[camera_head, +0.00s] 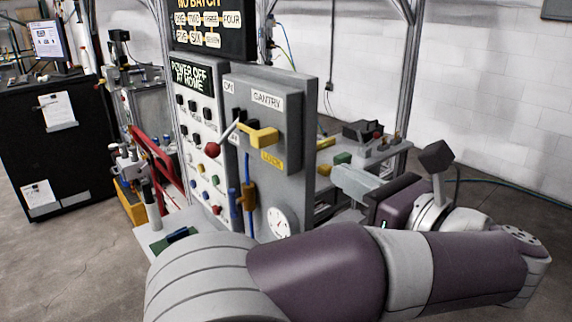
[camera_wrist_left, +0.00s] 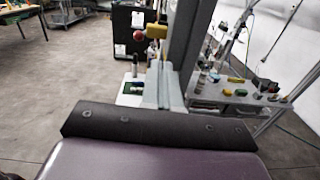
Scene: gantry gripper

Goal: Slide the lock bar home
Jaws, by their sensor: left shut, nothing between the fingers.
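The yellow bar (camera_head: 258,135), which looks like the lock bar, sticks out from the grey box (camera_head: 292,115) labelled GANTRY. A yellow label reading LOCK (camera_head: 271,158) sits below it. In the left wrist view the yellow bar (camera_wrist_left: 157,30) shows beyond my fingers. My left gripper (camera_head: 342,178) is to the right of the grey box, apart from the bar, pointing left. Its fingers (camera_wrist_left: 165,82) look closed together and empty in the left wrist view. My right gripper is not in view.
A lever with a red ball (camera_head: 213,150) stands left of the yellow bar. A blue rod with a brown block (camera_head: 246,197) and a round dial (camera_head: 281,222) are below. A bench with parts (camera_head: 372,140) stands behind my left gripper.

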